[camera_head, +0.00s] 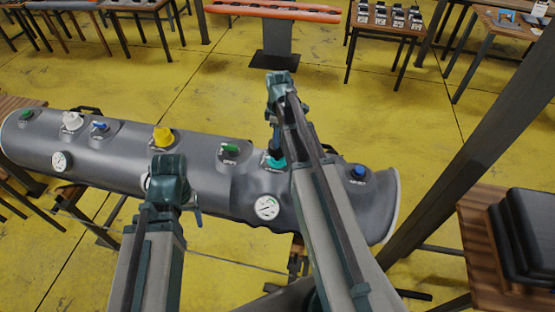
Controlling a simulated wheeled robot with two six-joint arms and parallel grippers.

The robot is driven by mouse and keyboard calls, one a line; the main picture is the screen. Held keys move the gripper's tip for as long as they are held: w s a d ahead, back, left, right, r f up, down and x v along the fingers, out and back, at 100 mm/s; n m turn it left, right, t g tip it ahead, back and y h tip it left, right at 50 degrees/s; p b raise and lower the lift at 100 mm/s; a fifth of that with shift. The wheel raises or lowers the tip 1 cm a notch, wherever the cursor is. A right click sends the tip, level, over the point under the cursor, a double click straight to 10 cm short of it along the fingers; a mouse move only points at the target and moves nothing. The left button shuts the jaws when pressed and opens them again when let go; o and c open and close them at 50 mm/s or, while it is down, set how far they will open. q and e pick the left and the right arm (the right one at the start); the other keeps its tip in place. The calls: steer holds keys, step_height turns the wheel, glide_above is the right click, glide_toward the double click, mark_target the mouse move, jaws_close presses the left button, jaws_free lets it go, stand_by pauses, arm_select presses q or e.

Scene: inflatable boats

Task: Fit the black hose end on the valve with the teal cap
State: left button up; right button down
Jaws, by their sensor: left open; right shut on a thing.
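The valve with the teal cap (274,162) is on top of a long grey inflatable tube (205,180), right of the middle. My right gripper (277,122) points down directly above this valve. It is shut on a dark piece (277,142) that looks like the black hose end; its lower end is at the teal part. I cannot tell whether it touches or is seated. The arm hides part of the valve's right side. My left gripper (170,205) is over the front of the tube, left of the middle, and open; its fingers are mostly hidden by the wrist.
Other valves on the tube have yellow (163,138), green (230,149), white (71,121) and blue (358,171) caps. Gauges (266,207) sit on its front. A dark post (470,150) and a wooden table (478,240) with black items (530,225) stand at right.

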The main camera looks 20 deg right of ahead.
mark_target(276, 153)
steer(key=shift+f+b, duration=0.95)
steer(key=shift+f, duration=0.1)
steer(key=shift+f+b, duration=0.45)
steer(key=shift+f+b, duration=0.75)
steer(key=shift+f, duration=0.05)
stand_by(0.5)
stand_by(0.4)
steer(key=m, duration=0.4)
steer(key=shift+m, duration=2.1)
